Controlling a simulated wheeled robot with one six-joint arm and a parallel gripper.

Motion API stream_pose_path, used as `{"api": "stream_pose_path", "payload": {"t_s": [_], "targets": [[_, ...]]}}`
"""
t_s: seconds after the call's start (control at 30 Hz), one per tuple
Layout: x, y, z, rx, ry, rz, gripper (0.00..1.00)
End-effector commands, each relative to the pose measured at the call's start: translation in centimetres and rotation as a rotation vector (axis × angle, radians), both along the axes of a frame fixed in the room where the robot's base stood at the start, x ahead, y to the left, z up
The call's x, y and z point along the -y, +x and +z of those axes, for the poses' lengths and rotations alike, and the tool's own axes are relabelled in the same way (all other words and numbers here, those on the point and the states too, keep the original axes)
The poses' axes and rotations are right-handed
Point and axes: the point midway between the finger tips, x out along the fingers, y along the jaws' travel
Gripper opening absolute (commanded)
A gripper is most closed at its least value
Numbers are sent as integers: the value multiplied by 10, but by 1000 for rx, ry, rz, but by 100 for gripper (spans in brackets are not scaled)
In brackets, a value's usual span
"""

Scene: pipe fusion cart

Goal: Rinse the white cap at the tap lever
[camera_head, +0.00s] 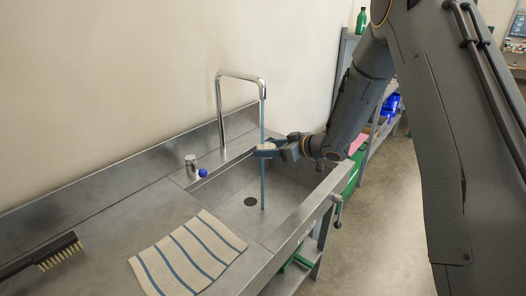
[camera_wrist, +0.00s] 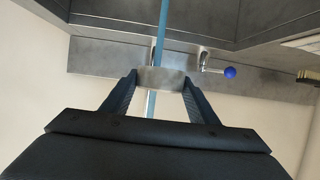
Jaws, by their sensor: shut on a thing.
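My gripper (camera_head: 270,149) is shut on the white cap (camera_wrist: 160,79), which spans between the two fingers in the wrist view. In the head view, the gripper and cap are over the sink basin, below the spout of the chrome tap (camera_head: 219,110). A thin blue stream of water (camera_head: 263,185) runs from the spout to the basin and meets the gripper's tip at the cap. The tap lever (camera_head: 196,169), with a blue ball end, stands left of the basin. It also shows in the wrist view (camera_wrist: 230,72). The fingers partly hide the cap in the head view.
The sink basin (camera_head: 232,187) has a dark drain. A striped cloth (camera_head: 188,255) lies on the counter in front, and a brush (camera_head: 45,256) lies at far left. A shelf with a green bottle (camera_head: 361,20) and blue bin (camera_head: 390,105) stands behind my arm. Floor at right is clear.

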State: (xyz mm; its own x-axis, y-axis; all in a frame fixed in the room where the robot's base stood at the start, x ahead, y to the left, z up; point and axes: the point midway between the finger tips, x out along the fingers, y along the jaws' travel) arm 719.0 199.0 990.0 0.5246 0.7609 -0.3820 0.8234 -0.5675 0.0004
Motion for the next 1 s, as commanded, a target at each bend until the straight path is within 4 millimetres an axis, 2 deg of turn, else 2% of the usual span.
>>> {"api": "stream_pose_path", "payload": {"t_s": [0.57, 1.0], "targets": [[-11, -5, 0, -2, 0, -1, 33], [-5, -2, 0, 0, 0, -1, 33]]}}
